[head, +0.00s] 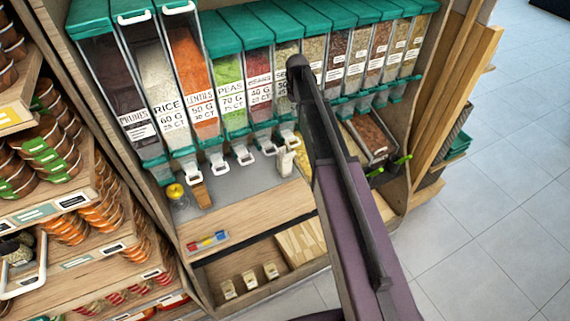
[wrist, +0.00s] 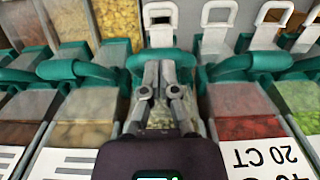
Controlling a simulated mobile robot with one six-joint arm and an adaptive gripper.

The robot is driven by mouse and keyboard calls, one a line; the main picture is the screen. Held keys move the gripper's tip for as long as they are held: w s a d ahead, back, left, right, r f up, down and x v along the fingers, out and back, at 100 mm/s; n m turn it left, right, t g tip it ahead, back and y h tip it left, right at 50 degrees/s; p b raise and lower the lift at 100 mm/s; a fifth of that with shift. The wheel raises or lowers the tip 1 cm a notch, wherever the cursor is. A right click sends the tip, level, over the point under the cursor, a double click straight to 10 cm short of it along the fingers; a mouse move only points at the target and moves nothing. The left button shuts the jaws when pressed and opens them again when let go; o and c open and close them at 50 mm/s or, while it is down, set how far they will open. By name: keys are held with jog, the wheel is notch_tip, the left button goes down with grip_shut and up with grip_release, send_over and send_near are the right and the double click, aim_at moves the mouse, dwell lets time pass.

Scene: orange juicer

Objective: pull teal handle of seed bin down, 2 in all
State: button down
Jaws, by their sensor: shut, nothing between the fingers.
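The seed bin (head: 286,60) is the clear column with pale contents and a partly covered label, just right of the red-filled bin. My arm covers its lower part in the head view, and my gripper is hidden there. In the wrist view my gripper (wrist: 160,72) is shut and empty, its fingertips at the teal handle (wrist: 162,54) of the bin in the middle. They overlap the handle's near edge; I cannot tell whether they touch it. A white loop (wrist: 160,14) stands beyond the handle. Some of the seed bin (wrist: 160,118) shows between the fingers.
Neighbouring teal handles flank my gripper closely, on the left (wrist: 75,70) and right (wrist: 245,66). The red-filled bin (wrist: 238,100) is right of it in the wrist view. A wooden counter (head: 245,220) lies below the bins. Jar shelves (head: 80,225) stand left; open floor lies right.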

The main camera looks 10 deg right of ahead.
aim_at(297, 117)
jog(key=shift+s+f+b, duration=0.1)
jog(key=shift+f+b, duration=1.2)
jog(key=shift+f, duration=0.3)
jog(key=shift+s+d+f+b, duration=0.1)
jog(key=shift+s+f+b, duration=0.25)
jog(key=shift+f+b, duration=0.5)
jog(key=shift+r, duration=0.1)
